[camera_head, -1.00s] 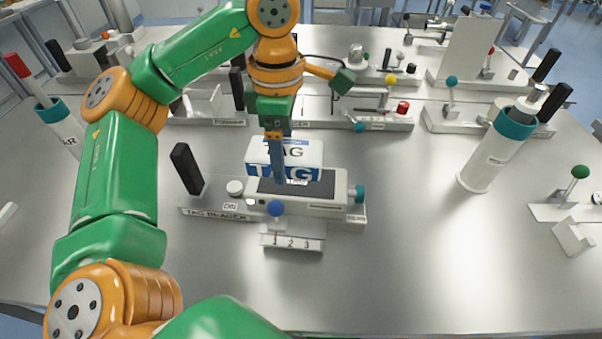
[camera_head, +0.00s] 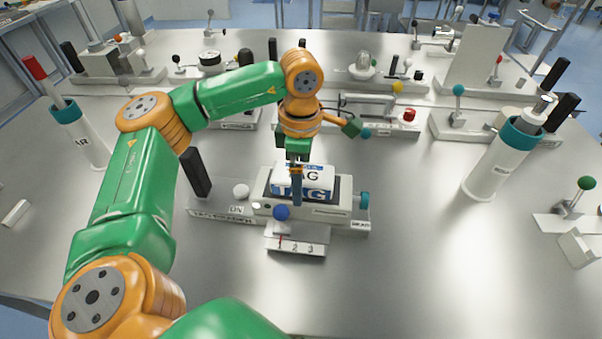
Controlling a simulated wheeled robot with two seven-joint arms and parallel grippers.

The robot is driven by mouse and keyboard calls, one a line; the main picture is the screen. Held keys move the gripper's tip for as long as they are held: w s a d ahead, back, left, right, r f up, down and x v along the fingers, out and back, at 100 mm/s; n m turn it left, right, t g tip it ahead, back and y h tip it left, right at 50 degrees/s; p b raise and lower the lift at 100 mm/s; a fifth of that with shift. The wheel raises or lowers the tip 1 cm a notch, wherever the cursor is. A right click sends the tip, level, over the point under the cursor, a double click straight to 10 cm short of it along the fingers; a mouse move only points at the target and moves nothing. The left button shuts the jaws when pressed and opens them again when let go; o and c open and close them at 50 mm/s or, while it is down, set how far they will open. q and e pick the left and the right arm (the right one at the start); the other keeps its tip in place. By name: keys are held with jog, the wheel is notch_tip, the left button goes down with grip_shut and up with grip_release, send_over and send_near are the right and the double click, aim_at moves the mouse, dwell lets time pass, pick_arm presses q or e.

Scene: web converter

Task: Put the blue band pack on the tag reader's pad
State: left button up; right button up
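The blue band pack (camera_head: 318,178), a white block with blue bands and "TAG" lettering, is at the tag reader (camera_head: 330,210). It lies over the reader's dark pad (camera_head: 345,187), whose edges show on both sides. It looks level and resting on the pad or very close above it; I cannot tell which. My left gripper (camera_head: 297,188) points down at the pack, with one finger across its near face; the far finger is hidden. It appears shut on the pack. My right gripper is not in view.
A blue-knobbed lever (camera_head: 281,213) and a plate marked 1 2 3 (camera_head: 296,243) stand before the reader. A black handle (camera_head: 195,173) rises at its left. A white cylinder with a teal collar (camera_head: 496,165) stands right.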

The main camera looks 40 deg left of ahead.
pick_arm(q)
jog(key=shift+r, duration=0.25)
jog(key=shift+w+r, duration=0.1)
jog(key=shift+r, duration=0.25)
notch_tip(320, 180, up, 6)
jog(key=shift+r+b, duration=0.1)
jog(key=shift+b, duration=0.2)
notch_tip(320, 180, up, 5)
jog(key=shift+p, duration=1.15)
